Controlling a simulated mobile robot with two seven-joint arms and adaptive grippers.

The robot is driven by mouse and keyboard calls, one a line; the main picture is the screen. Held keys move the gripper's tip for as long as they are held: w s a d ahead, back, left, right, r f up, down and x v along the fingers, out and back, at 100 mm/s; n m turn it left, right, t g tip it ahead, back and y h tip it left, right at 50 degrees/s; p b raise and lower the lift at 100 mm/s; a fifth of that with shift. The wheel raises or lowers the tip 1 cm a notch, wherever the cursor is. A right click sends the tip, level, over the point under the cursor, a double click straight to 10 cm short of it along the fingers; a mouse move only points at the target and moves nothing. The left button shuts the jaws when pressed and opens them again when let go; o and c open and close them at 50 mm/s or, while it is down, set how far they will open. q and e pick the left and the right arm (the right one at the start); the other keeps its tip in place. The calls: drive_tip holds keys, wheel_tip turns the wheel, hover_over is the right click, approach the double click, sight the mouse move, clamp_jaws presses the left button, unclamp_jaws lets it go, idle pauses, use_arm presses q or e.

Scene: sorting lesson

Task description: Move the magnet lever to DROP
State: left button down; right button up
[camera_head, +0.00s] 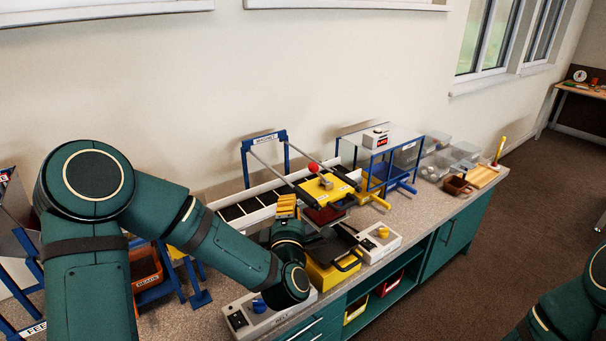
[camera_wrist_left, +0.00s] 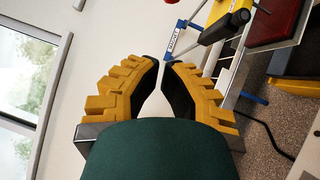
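The magnet station has a blue frame with a MAGNET sign (camera_head: 265,138) and a yellow carriage (camera_head: 318,190) on grey rails. A red ball knob (camera_head: 313,168) stands up at the carriage; I take it for the lever's end. Its lettering is too small to read. In the left wrist view only the edge of a red knob (camera_wrist_left: 171,2) shows at the top. My left gripper (camera_head: 287,203), with yellow ribbed fingers, is in front of the carriage and apart from the knob. Its tips (camera_wrist_left: 161,65) nearly meet, with nothing between them. My right gripper is out of view.
A belt (camera_head: 234,213) runs behind my left gripper. A control box with a blue knob (camera_head: 259,306) is in front, and another with a yellow knob (camera_head: 383,232) is to the right. A blue-framed stand (camera_head: 373,141) and clear bins (camera_head: 436,172) are farther right. An orange bin (camera_head: 146,267) is left.

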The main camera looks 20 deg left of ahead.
sight(319, 174)
use_arm(q)
drive_tip(key=w+r, duration=0.2)
drive_tip(key=w, duration=0.9)
drive_tip(key=shift+w+a, duration=0.15)
drive_tip(key=shift+a, duration=0.05)
drive_tip(key=shift+r, duration=0.2)
drive_tip(key=shift+w+d+r+m+p, duration=0.1)
drive_tip(key=shift+d+r+m+p, duration=0.1)
drive_tip(key=shift+m+p, duration=0.15)
